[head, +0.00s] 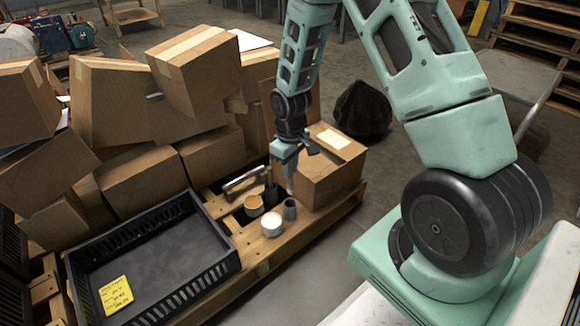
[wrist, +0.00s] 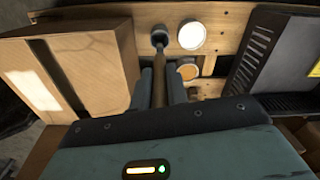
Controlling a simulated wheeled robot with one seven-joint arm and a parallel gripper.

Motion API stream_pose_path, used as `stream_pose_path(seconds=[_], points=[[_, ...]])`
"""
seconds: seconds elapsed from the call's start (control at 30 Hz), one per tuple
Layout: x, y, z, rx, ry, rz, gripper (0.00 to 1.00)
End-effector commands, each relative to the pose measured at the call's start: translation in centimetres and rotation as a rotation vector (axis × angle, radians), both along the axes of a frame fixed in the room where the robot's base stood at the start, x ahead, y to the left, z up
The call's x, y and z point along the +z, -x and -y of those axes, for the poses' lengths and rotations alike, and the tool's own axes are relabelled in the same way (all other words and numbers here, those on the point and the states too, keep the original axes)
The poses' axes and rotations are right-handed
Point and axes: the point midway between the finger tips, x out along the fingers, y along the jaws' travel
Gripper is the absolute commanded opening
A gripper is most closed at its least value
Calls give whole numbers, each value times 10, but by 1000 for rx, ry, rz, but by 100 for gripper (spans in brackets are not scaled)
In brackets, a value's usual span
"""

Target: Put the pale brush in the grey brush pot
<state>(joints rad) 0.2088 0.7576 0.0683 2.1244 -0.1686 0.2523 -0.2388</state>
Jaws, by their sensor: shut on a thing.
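My gripper (wrist: 161,88) is shut on the pale brush (wrist: 159,68), whose handle runs between the two fingers. In the head view my gripper (head: 288,158) is above the pallet, with the brush (head: 290,180) hanging down from it. The grey brush pot (head: 290,209) stands upright on the pallet boards directly below the brush. The pot also shows in the wrist view (wrist: 161,31), with the brush's far end overlapping its mouth. I cannot tell whether that end is inside the mouth or just above it.
A white-topped tub (head: 272,225) and an orange-filled tub (head: 254,205) stand beside the pot. A cardboard box (head: 330,175) is close on the right. A black crate (head: 150,262) lies to the left, below stacked cartons.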

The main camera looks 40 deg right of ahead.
Motion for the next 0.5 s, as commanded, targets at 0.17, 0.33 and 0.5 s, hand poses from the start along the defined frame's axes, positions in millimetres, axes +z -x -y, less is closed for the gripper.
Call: stream_pose_path(seconds=[0.17, 0.33, 0.5], points=[[-27, 0, 0, 0, 0, 0, 0], [-47, 0, 0, 0, 0, 0, 0], [-66, 0, 0, 0, 0, 0, 0]])
